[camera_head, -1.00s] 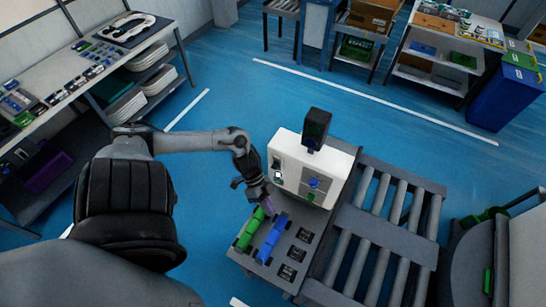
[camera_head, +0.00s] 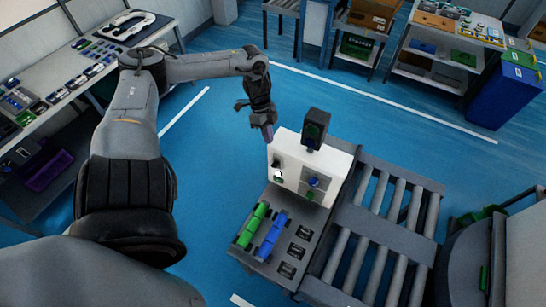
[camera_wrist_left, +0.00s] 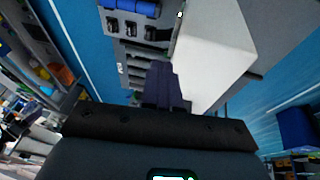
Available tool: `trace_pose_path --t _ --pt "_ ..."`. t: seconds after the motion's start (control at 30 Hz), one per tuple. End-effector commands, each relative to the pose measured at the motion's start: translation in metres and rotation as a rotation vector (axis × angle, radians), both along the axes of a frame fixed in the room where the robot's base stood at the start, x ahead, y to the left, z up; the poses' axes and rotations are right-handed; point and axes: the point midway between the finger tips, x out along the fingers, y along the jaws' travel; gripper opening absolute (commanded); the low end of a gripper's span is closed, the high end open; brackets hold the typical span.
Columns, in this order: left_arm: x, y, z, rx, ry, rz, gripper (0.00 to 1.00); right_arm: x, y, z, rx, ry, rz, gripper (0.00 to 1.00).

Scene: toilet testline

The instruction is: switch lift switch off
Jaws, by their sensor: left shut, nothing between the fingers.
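A white control box (camera_head: 340,166) stands at the end of the roller conveyor. Its front face carries a small black switch (camera_head: 277,162), a blue knob (camera_head: 313,182) and a green button (camera_head: 309,195). I cannot tell which is the lift switch or its setting. My left gripper (camera_head: 268,133) is shut and empty, pointing down near the box's upper left corner, apparently clear of the switches. In the left wrist view, its dark fingers (camera_wrist_left: 163,86) show beside the white box (camera_wrist_left: 208,62), whose switch face is mostly hidden. My right gripper is out of view.
A grey tray (camera_head: 248,261) below the box holds a green part (camera_head: 252,226) and a blue part (camera_head: 271,237) beside several black sockets. A black device (camera_head: 316,127) stands on the box. The roller conveyor (camera_head: 377,233) lies to the right. Blue floor is clear behind the box.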

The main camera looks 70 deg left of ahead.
Motion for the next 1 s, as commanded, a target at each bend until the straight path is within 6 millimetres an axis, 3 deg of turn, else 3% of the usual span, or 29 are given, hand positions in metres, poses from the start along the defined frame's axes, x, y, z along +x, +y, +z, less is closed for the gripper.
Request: trace_pose_path --t 0.27,0.7,1.0 --pt "0.001 -0.002 -0.007 0.0 0.0 0.0 0.0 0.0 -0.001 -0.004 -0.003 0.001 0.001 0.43" --pt "0.004 -0.022 -0.069 0.002 0.002 -0.003 0.0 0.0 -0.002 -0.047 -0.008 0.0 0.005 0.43" --pt "0.007 -0.031 -0.093 0.002 0.001 -0.001 0.0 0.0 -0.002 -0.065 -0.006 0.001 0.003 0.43"
